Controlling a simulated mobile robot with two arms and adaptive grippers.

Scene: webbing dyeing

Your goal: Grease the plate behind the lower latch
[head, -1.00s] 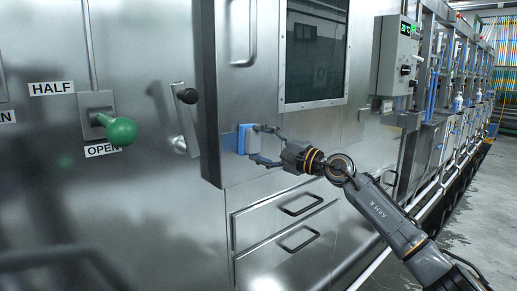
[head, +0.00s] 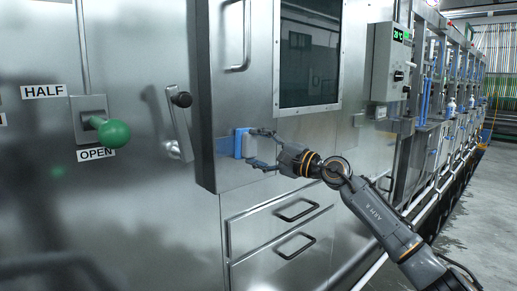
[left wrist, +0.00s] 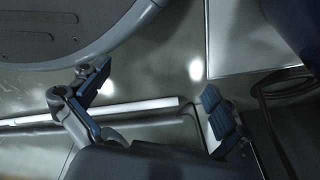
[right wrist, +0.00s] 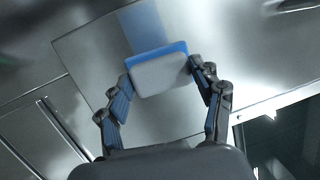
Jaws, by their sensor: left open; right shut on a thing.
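My right gripper (head: 262,149) is shut on a pad with a pale grey back and a blue face (head: 240,143). The pad is at the lower left part of the steel door panel (head: 223,95), its blue side toward the panel. In the right wrist view the pad (right wrist: 160,72) sits between the two fingers, with a blue reflection in the steel beyond it. I cannot tell whether it touches. A latch lever with a black knob (head: 182,99) is on the wall left of the door edge. My left gripper (left wrist: 155,95) is open and empty, seen only in the left wrist view.
A green-knobbed lever (head: 113,133) sits at far left between HALF and OPEN labels. Two drawers with handles (head: 296,209) are below the door. A control box (head: 390,62) is on the right. Free floor (head: 462,215) lies at right.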

